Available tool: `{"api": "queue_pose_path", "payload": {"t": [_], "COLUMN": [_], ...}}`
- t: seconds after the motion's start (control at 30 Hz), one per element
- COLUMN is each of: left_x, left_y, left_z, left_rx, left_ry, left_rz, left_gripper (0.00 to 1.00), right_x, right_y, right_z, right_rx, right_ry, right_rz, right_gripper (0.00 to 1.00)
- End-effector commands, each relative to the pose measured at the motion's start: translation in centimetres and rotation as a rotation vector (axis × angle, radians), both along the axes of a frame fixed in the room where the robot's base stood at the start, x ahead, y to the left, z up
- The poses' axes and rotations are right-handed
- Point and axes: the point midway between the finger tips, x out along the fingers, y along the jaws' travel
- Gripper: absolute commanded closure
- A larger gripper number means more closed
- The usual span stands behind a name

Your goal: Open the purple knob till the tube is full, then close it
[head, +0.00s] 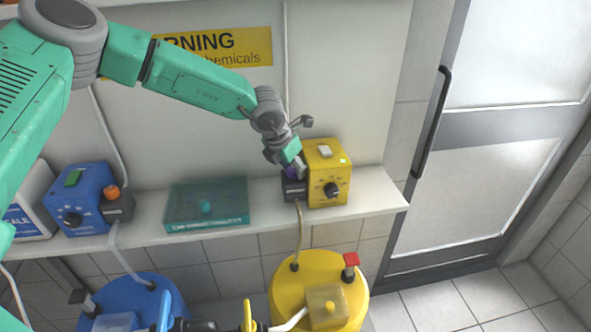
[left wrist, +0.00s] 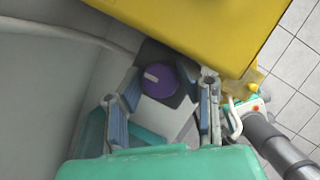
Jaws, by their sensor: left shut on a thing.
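The purple knob (left wrist: 160,80) sits on a dark block at the side of the yellow pump box (head: 327,172). In the left wrist view its pale pointer line points left and slightly up. My left gripper (left wrist: 161,88) has its fingers on either side of the knob and is shut on it. In the head view the gripper (head: 290,161) mostly hides the knob (head: 291,173). A pale tube (head: 299,225) runs from the dark block down to the yellow tank (head: 285,290). I cannot tell its fill level. My right gripper is not in view.
The white shelf (head: 375,198) also holds a blue pump box (head: 75,200) with an orange knob (head: 112,192) and a teal case (head: 206,203). A blue tank (head: 150,290) stands below, left of the yellow tank. A door (head: 480,150) and free tiled floor are at the right.

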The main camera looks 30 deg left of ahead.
Motion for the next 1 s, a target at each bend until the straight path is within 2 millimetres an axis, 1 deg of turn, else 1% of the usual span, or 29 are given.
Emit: {"api": "queue_pose_path", "payload": {"t": [0.03, 0.67, 0.7, 0.73, 1.0], "left_x": [-0.36, -0.37, -0.38, -0.37, -0.14], "left_y": [0.25, 0.14, 0.14, 0.13, -0.01], "left_z": [-0.50, -0.61, -0.61, -0.62, -0.46], "left_rx": [0.007, 0.006, 0.006, 0.006, 0.003], "left_ry": [0.013, 0.016, 0.017, 0.016, 0.011], "left_rz": [0.015, 0.041, 0.041, 0.041, 0.038], "left_gripper": [0.99, 0.99, 0.60, 0.51, 0.51], "right_x": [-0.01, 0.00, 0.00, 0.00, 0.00], "right_y": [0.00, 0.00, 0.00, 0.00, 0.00], "right_z": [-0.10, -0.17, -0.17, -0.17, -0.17], "right_rx": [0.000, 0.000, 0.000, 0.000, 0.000], "right_ry": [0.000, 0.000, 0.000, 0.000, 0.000], "right_rz": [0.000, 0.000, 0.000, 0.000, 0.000], "right_gripper": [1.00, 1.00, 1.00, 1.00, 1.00]}}
